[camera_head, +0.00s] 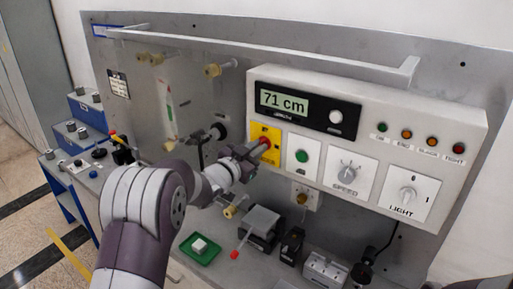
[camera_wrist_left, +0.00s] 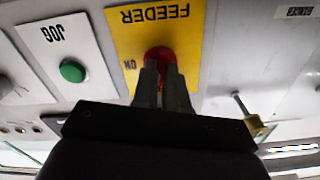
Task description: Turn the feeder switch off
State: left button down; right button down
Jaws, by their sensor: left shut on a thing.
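The feeder switch is a red knob (camera_head: 265,141) on a yellow plate (camera_head: 256,130) at the left end of the white control box. In the left wrist view the red knob (camera_wrist_left: 160,53) sits on the yellow plate (camera_wrist_left: 124,38), with the words FEEDER and ON upside down. My left gripper (camera_head: 257,149) is at the knob. In the left wrist view its two fingers (camera_wrist_left: 161,70) are shut on the red knob and cover part of it. The knob's exact pointing direction is hidden. My right gripper is in neither view.
The green JOG button (camera_head: 301,156) is just right of the switch, then the SPEED dial (camera_head: 348,171) and LIGHT switch (camera_head: 407,194). A display (camera_head: 284,102) reading 71 cm is above. A green tray (camera_head: 187,250) and a black-grey device (camera_head: 260,224) lie below.

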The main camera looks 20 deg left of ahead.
pick_arm(q)
jog(key=n, duration=0.3)
jog(key=shift+f+p, duration=0.25)
jog(key=shift+p, duration=0.15)
jog(key=shift+f, duration=0.1)
jog(key=c, duration=1.2)
grip_release()
jog(key=shift+o, duration=0.2)
jog(key=shift+s+a+r, duration=0.1)
jog(key=shift+r, duration=0.1)
jog(key=b+v, duration=0.4)
jog(key=v, duration=0.8)
jog(key=shift+s, duration=0.25)
